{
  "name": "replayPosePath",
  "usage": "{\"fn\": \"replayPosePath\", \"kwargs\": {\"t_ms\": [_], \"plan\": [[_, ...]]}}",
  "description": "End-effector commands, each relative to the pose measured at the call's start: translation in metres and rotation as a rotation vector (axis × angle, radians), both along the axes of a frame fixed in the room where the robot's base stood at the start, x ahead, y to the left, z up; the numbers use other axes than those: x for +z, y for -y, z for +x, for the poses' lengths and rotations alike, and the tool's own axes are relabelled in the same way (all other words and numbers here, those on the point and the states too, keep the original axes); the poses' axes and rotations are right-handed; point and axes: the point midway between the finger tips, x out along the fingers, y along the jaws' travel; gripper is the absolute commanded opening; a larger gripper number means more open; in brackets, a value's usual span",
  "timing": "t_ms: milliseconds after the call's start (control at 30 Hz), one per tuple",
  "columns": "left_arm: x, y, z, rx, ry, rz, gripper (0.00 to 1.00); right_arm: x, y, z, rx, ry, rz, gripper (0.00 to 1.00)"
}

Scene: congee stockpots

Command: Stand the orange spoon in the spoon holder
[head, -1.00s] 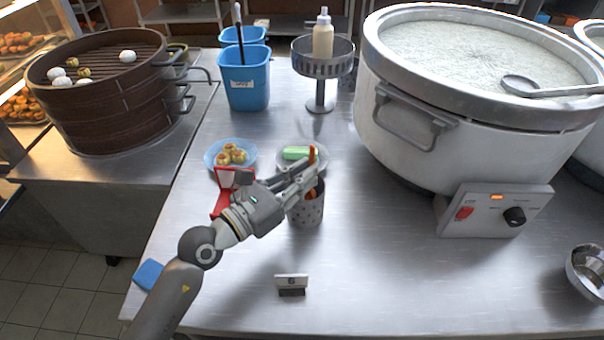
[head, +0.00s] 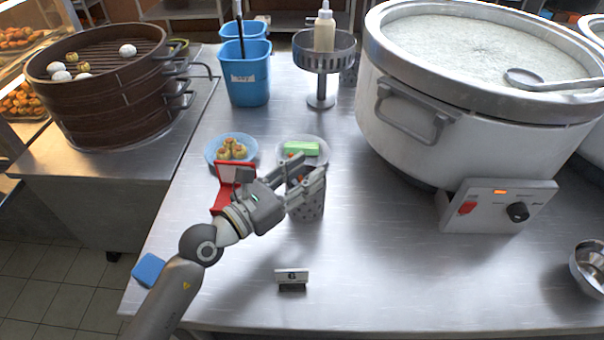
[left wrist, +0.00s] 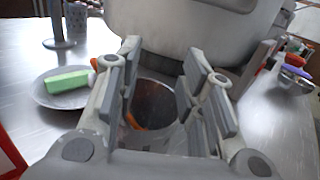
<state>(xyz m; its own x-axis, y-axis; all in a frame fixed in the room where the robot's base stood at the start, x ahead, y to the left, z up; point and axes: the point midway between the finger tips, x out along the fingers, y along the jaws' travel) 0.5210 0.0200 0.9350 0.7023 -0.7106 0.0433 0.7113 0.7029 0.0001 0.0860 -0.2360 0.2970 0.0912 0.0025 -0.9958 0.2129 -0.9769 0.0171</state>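The orange spoon (head: 291,157) is mostly hidden by my left gripper in the head view. In the left wrist view, an orange part (left wrist: 133,120) shows inside the spoon holder, and another orange bit shows beyond the left finger, so the spoon seems to lean in the holder. The spoon holder (head: 308,208) is a grey perforated metal cup standing upright on the table; its dark opening (left wrist: 155,97) shows between my fingers. My left gripper (head: 318,183) is open just above the holder, with nothing between its fingertips. My right gripper is not in view.
A plate with a green block (head: 301,148) and a blue plate of buns (head: 231,150) lie behind the holder. A red stand (head: 222,198) is left of it. A large stockpot (head: 400,150) stands right. A small sign (head: 291,277) is in front; the front table is otherwise clear.

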Motion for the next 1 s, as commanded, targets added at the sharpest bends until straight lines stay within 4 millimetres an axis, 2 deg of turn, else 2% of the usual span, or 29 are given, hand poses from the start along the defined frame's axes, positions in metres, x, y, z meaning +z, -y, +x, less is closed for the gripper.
{"fn": "replayPosePath", "kwargs": {"t_ms": [233, 700, 1000], "plan": [[-0.002, -0.012, -0.012, 0.001, -0.001, 0.003, 0.36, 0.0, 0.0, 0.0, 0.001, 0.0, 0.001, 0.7], [-0.006, -0.068, -0.068, -0.002, -0.003, 0.004, 0.36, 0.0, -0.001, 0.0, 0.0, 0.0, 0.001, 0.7], [-0.006, -0.083, -0.082, 0.0, 0.0, 0.001, 0.36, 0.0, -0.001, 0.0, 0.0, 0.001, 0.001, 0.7]]}}
